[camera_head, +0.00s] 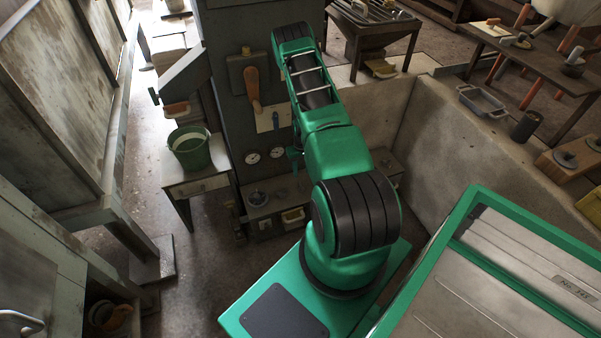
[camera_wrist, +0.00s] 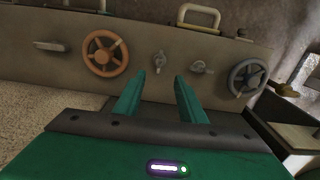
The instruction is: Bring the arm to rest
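My green arm stretches up and away from its base in the head view, toward a dark upright cabinet (camera_head: 222,95). Beyond the fingers is a grey panel (camera_wrist: 210,50). It carries an orange handwheel (camera_wrist: 105,53) to the left, a dark grey handwheel (camera_wrist: 247,77) to the right and small metal knobs (camera_wrist: 160,60) between. The fingertips appear apart from the panel.
A green bucket (camera_head: 188,148) stands on a small table (camera_head: 196,184) left of the cabinet. A low concrete wall (camera_head: 455,150) runs to the right. Open floor (camera_head: 200,270) lies to the left of my base.

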